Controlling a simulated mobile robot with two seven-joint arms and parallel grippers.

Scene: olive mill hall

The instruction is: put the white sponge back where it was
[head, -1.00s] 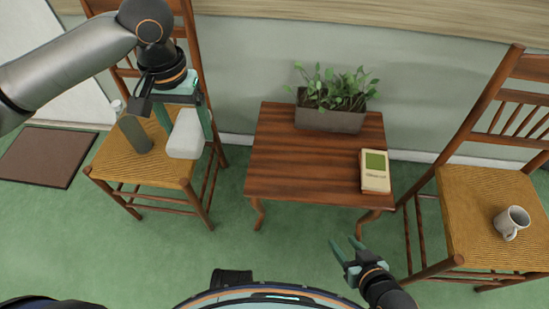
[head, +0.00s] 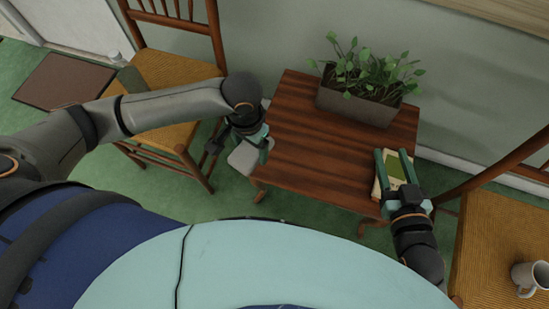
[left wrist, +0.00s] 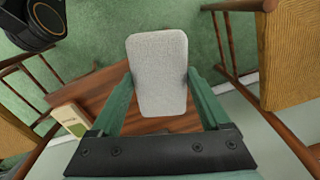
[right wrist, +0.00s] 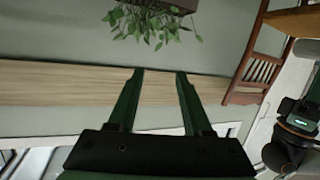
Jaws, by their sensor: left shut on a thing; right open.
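The white sponge (head: 243,161) is held in my left gripper (head: 246,149), beside the left edge of the wooden table (head: 310,150) in the head view. In the left wrist view the sponge (left wrist: 158,75) is a pale rounded block between the two fingers (left wrist: 158,92), with the table top partly behind it. My right gripper (head: 393,158) is open, and in the head view it overlaps the cream box with a green panel (head: 400,168) at the table's right side. The right wrist view shows nothing between its fingers (right wrist: 160,75).
A planter with green leaves (head: 355,106) stands at the table's back. A right chair (head: 500,245) holds a mug (head: 528,278). The table's middle is clear.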

